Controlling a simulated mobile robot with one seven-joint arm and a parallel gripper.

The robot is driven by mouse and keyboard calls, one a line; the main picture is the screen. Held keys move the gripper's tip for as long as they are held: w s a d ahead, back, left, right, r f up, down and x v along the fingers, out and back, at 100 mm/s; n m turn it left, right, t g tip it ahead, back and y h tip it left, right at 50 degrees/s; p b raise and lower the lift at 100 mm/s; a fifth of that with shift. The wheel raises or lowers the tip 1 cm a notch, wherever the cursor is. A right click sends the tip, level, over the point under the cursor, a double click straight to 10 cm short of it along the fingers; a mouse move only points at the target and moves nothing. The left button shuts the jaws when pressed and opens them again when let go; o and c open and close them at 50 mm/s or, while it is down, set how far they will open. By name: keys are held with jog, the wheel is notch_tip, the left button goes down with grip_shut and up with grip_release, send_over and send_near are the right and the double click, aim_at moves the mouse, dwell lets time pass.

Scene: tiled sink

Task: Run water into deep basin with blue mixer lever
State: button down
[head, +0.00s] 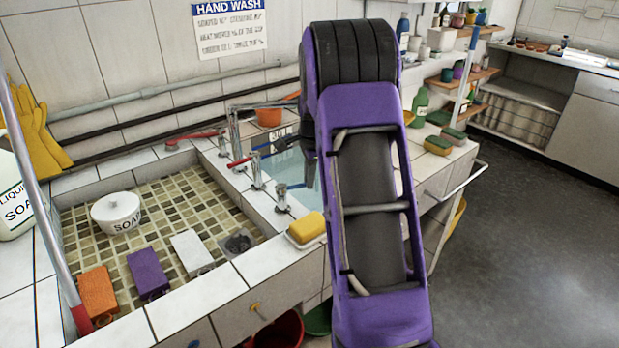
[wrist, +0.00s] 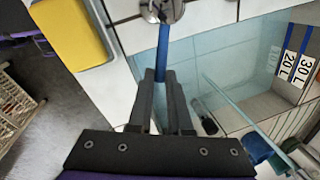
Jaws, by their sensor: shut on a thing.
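The blue mixer lever (wrist: 163,45) reaches down from a round chrome tap base (wrist: 162,8) in the wrist view. My gripper (wrist: 160,80) is shut on the lever's end, one dark finger on each side. In the head view my purple arm reaches over the counter, and my gripper (head: 310,170) is beside the chrome tap (head: 282,197). The deep basin (wrist: 215,60) lies right of the lever, with 20 L and 30 L marks (wrist: 290,55) on its wall. It looks pale blue; I cannot tell whether water is in it. My arm hides much of it.
A yellow sponge (head: 307,227) lies in a dish near the tap. Two red levers, one nearer (head: 240,162) and one farther (head: 195,135), are to the left. The shallow tiled basin (head: 180,205) holds a soap pot (head: 116,212) and several blocks. Floor (head: 530,240) on the right is clear.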

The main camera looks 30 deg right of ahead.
jog(key=shift+w, duration=0.1)
dwell(0.3)
jog(key=c, duration=0.8)
grip_release()
jog(key=shift+c, duration=0.2)
jog(key=s+r+p, duration=0.1)
jog(key=r, duration=0.7)
jog(key=s+r+p, duration=0.1)
jog(key=s+r, duration=0.1)
jog(key=r, duration=0.7)
jog(key=shift+s+a, duration=0.25)
jog(key=shift+r, duration=0.1)
